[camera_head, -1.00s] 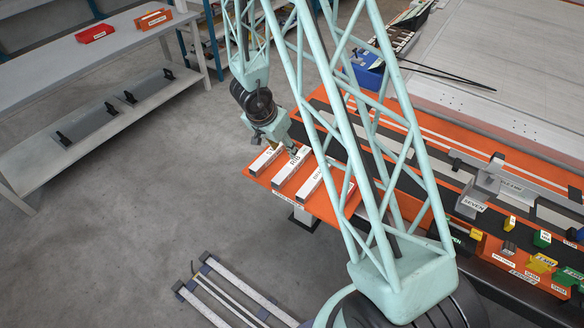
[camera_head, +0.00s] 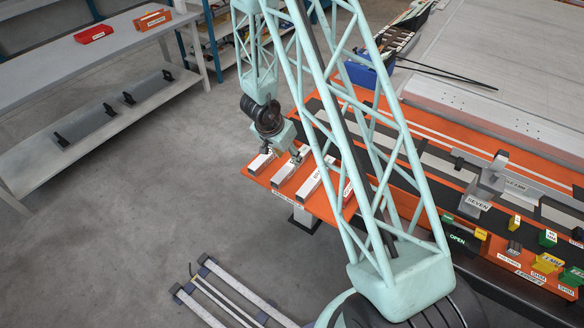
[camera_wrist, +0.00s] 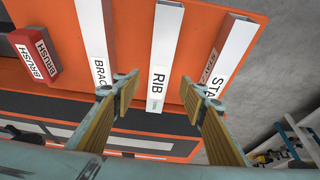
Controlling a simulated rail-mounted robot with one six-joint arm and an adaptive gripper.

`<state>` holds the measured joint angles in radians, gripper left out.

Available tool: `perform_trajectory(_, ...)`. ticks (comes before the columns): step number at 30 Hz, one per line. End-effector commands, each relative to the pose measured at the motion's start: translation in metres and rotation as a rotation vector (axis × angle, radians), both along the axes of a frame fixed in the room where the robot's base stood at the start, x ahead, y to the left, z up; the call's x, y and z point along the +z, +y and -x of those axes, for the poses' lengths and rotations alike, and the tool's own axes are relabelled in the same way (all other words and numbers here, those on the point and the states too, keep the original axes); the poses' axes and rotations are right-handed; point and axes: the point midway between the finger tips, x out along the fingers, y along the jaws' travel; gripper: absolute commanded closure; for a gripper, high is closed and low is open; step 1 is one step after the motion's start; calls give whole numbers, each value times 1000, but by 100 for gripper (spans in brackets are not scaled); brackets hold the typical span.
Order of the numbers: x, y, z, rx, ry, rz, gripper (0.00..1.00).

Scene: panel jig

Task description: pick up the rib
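The rib (camera_head: 287,174) is a long white bar with a "RIB" label, lying on the orange board between two similar bars. In the wrist view the rib (camera_wrist: 166,35) runs between my two fingers, its label in plain sight. My gripper (camera_head: 283,155) is over the board at the rib's far end. It is open, and in the wrist view (camera_wrist: 158,88) its fingers stand apart on either side of the rib, with gaps to it. I cannot tell how far the tips are above the board.
A bar labelled "BRAC…" (camera_wrist: 96,35) lies on one side of the rib and one labelled "STA…" (camera_wrist: 228,50) on the other, both close to my fingers. A red brush block (camera_wrist: 37,55) lies beyond. A wide table (camera_head: 500,60) fills the back right.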

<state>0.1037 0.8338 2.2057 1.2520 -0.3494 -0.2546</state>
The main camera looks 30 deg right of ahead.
Motion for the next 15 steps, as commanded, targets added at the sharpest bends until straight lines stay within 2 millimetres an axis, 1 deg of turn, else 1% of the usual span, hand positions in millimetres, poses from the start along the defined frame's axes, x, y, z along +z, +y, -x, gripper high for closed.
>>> perform_trajectory(9,-1,0,0,0,0,0,61)
perform_trajectory(15,-13,-4,-1,-1,2,0,61)
